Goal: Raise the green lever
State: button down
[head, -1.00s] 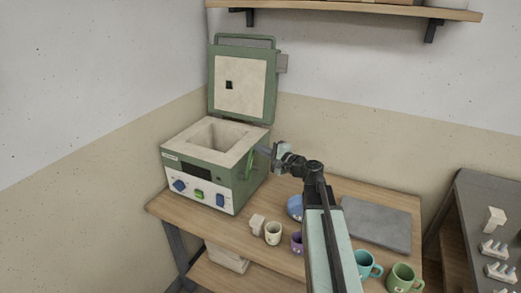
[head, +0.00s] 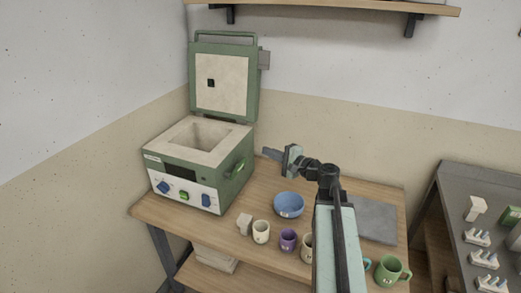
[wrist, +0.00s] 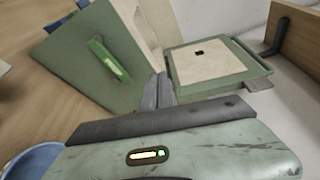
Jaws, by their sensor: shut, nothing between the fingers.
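The green lever (head: 237,168) is on the right side wall of the green kiln (head: 213,176). It slants, with its upper right end higher in the head view. In the wrist view the lever (wrist: 108,60) shows bright green on the kiln's side wall, to the left of my fingers. My gripper (head: 267,154) is shut and empty, to the right of the lever and apart from it. In the wrist view the closed fingers of my gripper (wrist: 158,90) point past the lever towards the kiln's edge.
The kiln's lid (head: 222,80) stands open at the back. A blue bowl (head: 289,205), a cream cup (head: 261,232), a purple cup (head: 288,240) and a green mug (head: 391,271) stand on the wooden table. A grey slab (head: 375,220) lies at right. A shelf (head: 330,9) hangs above.

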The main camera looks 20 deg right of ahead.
jog(key=shift+f, duration=0.1)
jog(key=s+a+f+n+g, duration=0.3)
jog(key=a+f+n+g, duration=0.4)
jog(key=a+f, duration=0.5)
jog(key=s+a+f+n+g+h, duration=0.3)
jog(key=s+f+n+g, duration=0.1)
jog(key=s+f, duration=0.1)
jog(key=s+a+f+n+g+h, duration=0.4)
jog(key=s+f, duration=0.1)
jog(key=s, duration=0.3)
jog(key=shift+s+h, duration=0.25)
jog(key=shift+h, duration=0.05)
